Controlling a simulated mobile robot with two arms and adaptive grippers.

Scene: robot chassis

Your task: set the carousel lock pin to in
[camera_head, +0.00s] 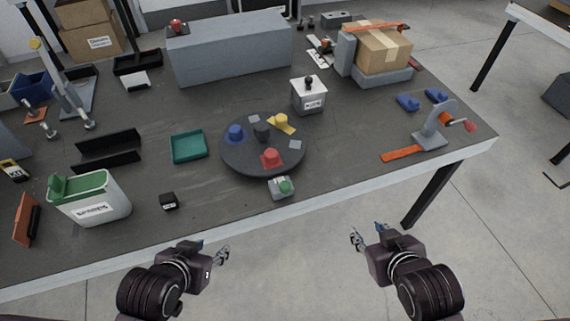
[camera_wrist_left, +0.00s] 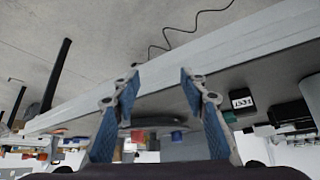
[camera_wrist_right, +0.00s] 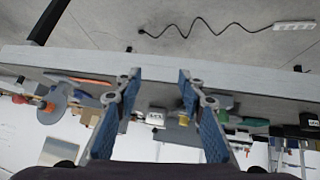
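The carousel (camera_head: 232,158) is a dark round disc on the table, bearing blue, yellow and red knobbed pieces and a dark centre hub. At its front edge sits a small grey block (camera_head: 275,194) with a green knob (camera_head: 285,186), which looks like the lock pin; whether it is in or out I cannot tell. My left gripper (camera_head: 207,249) is open and empty in front of the table, left of the block. My right gripper (camera_head: 368,236) is open and empty, right of the block. The wrist views show both finger pairs apart, left (camera_wrist_left: 159,80) and right (camera_wrist_right: 158,76).
A teal tray (camera_head: 189,147) and a small black box (camera_head: 168,201) lie left of the carousel. A white box with a black knob (camera_head: 309,97) stands behind it. A crank fixture (camera_head: 432,130) is at right, a green-topped bin (camera_head: 92,205) at left. The front table edge is clear.

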